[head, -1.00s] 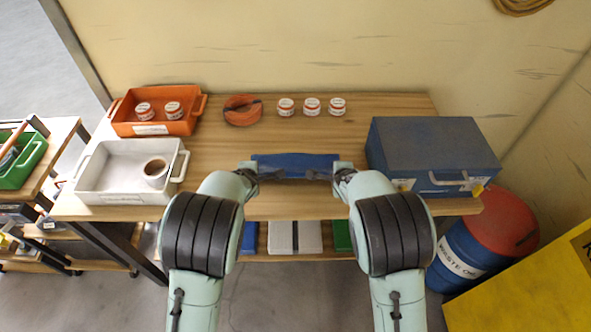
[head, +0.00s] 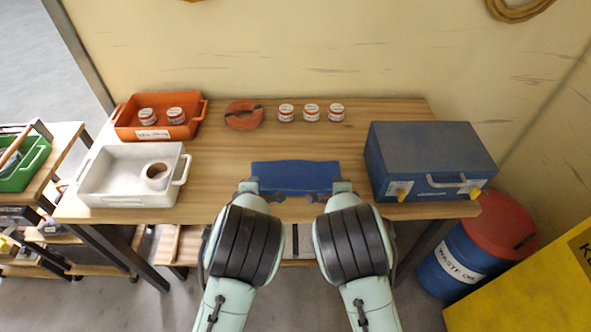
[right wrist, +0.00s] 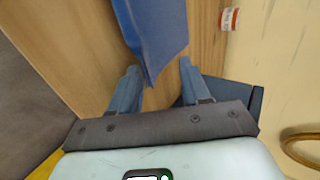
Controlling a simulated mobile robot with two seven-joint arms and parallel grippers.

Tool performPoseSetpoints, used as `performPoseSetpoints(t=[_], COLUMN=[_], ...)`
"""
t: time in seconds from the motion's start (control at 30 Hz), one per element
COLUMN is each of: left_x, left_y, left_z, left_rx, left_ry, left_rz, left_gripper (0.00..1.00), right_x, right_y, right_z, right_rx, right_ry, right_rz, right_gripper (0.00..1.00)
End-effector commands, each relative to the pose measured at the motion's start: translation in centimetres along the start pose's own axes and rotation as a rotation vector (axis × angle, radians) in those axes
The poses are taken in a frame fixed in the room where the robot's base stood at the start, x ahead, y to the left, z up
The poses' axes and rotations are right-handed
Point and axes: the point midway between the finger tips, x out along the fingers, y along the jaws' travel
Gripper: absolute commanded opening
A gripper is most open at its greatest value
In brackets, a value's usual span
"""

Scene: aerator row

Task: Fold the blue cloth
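The blue cloth (head: 296,174) lies as a flat, wide strip near the front edge of the wooden table, with its near edge partly behind my grippers. My left gripper (head: 260,191) is at the cloth's near left corner and looks open, mirroring the right one. My right gripper (head: 330,191) is at the near right corner. In the right wrist view my right gripper (right wrist: 160,78) has its fingers wide apart, and a pointed corner of the blue cloth (right wrist: 156,38) shows in the gap between them. Whether either gripper touches the cloth is not clear.
A blue case (head: 430,150) stands close right of the cloth. A white tray (head: 100,187) with a tape roll (head: 156,175) and an orange bin (head: 128,122) with jars are on the left. An orange coil (head: 243,115) and three jars (head: 311,112) stand behind. The wood between is clear.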

Motion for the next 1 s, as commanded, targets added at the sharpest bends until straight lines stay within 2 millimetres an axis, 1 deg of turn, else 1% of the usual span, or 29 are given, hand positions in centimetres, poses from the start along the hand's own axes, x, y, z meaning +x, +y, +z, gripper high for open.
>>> performPoseSetpoints(t=[0.27, 0.37, 0.57, 0.9, 1.0], left_x=[0.0, -0.6, -3.4, -8.6, -9.7], left_y=[0.0, 0.5, 2.1, 3.5, 3.8], left_z=[0.0, 0.0, 0.1, 0.2, 0.2], left_rx=[0.000, -0.003, -0.004, -0.001, 0.001], left_ry=[0.000, -0.001, -0.004, -0.005, -0.003], left_rz=[0.000, 0.002, 0.002, 0.003, 0.001], left_gripper=[0.47, 0.47, 0.47, 0.47, 0.47], right_x=[0.0, -0.6, -3.4, -8.6, -9.7], right_y=[0.0, -0.5, -2.1, -3.5, -3.8], right_z=[0.0, 0.0, 0.1, 0.1, 0.1], right_rx=[0.001, 0.004, 0.005, 0.002, 0.001], right_ry=[0.000, -0.001, -0.004, -0.004, -0.003], right_rz=[0.000, -0.002, -0.003, -0.003, -0.001], right_gripper=[0.47, 0.47, 0.47, 0.47, 0.47])
